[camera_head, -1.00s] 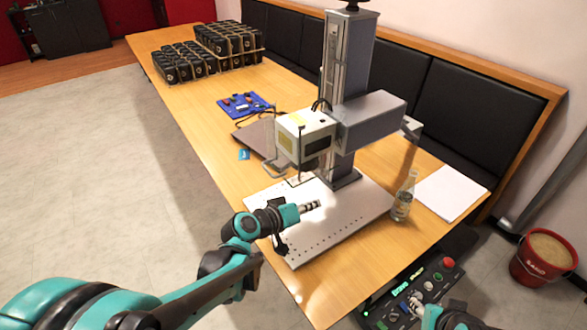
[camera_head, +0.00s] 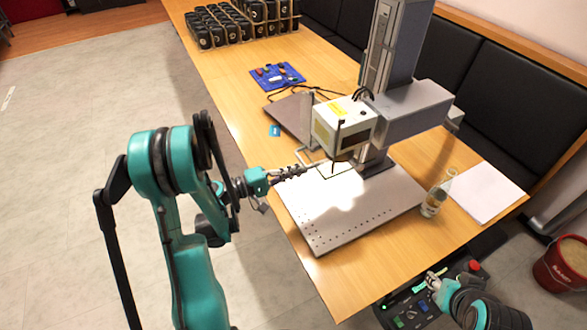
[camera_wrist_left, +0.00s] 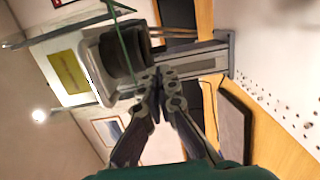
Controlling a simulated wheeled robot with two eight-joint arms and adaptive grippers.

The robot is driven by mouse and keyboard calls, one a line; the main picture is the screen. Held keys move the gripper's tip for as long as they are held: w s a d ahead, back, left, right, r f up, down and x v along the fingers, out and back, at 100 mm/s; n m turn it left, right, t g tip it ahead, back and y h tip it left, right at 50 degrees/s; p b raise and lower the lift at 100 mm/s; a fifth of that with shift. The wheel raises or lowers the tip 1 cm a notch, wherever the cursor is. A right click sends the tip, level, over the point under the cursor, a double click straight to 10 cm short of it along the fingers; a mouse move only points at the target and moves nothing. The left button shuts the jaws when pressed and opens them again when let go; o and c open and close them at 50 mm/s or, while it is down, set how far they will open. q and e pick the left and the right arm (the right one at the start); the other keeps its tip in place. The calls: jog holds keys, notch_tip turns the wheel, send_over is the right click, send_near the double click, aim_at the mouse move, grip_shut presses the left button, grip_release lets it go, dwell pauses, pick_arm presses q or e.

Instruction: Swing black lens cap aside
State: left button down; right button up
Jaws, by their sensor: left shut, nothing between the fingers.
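The laser marker's head (camera_head: 340,125) is a white box on a grey arm above a pale perforated base plate (camera_head: 350,215). In the left wrist view a round black part (camera_wrist_left: 125,50) sits at the head's lens end. I cannot tell the lens cap from the lens barrel there. My left gripper (camera_head: 312,167) is shut and empty, pointing right at the lower left of the head. In the left wrist view its fingertips (camera_wrist_left: 158,76) are close to the black part; contact is unclear. My right gripper (camera_head: 434,277) is over the control box, its fingers too small to judge.
A control box (camera_head: 412,312) with buttons is at the front right. A glass bottle (camera_head: 436,195) and white paper (camera_head: 482,193) are right of the base plate. A dark laptop-like panel (camera_head: 292,116) and blue tray (camera_head: 277,76) lie behind. A red bucket (camera_head: 562,265) stands on the floor.

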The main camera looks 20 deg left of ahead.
pick_arm(q)
jog(key=b+x, duration=0.2)
jog(key=x, duration=0.7)
jog(key=shift+w+d, duration=0.2)
jog(key=shift+w, duration=0.05)
jog(key=shift+w, duration=0.1)
jog(key=shift+w+m+g+h+b, duration=0.3)
jog(key=shift+w+m+g+h, duration=0.45)
jog(key=shift+w, duration=0.35)
jog(key=shift+a, duration=0.1)
